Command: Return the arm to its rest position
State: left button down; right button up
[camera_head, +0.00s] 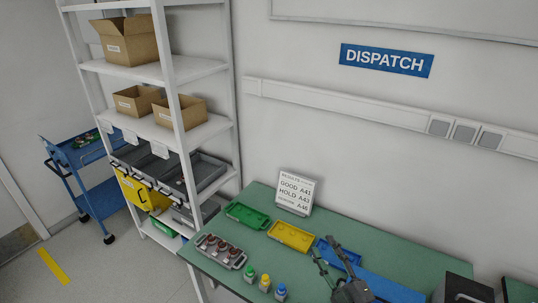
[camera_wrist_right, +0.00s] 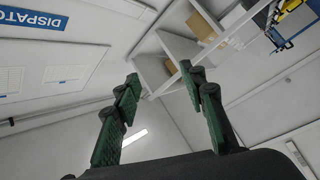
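My right gripper (camera_head: 329,262) is above the front right part of the green table (camera_head: 222,278). Its dark fingers point up and away. In the right wrist view, the two green-padded fingers (camera_wrist_right: 157,88) are spread apart with nothing between them, against wall and ceiling. My left gripper is in neither view.
The table holds a grey tray (camera_head: 220,251) with brown-and-metal parts, a green tray (camera_head: 247,215), a yellow tray (camera_head: 291,236), a blue tray (camera_head: 338,252), small capped bottles (camera_head: 265,283) and a sign (camera_head: 295,190). A white shelf (camera_head: 165,65) stands left.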

jog(key=s+d+f+m+g+h, duration=0.3)
jog(key=d+f+m+h, duration=0.25)
jog(key=d+f, duration=0.35)
jog(key=s+d+f+m+g+h, duration=0.2)
jog(key=d+f+m+h, duration=0.35)
jog(key=d+f, duration=0.25)
jog(key=s+d+f+m+g, duration=0.3)
jog(key=s+f+g, duration=0.3)
jog(key=s+f, duration=0.5)
jog(key=s+f+m+g+y, duration=0.15)
jog(key=s+f+g, duration=0.4)
jog(key=s, duration=0.75)
notch_tip(320, 180, down, 33)
jog(key=s+a+y+b, duration=0.1)
jog(key=a+b, duration=0.1)
jog(key=b, duration=0.2)
jog(key=s+f+n+g+b, duration=0.1)
jog(key=s+f+b, duration=0.2)
jog(key=s+f, duration=1.7)
notch_tip(320, 180, down, 3)
jog(key=shift+s+a, duration=0.15)
jog(key=shift+a, duration=0.15)
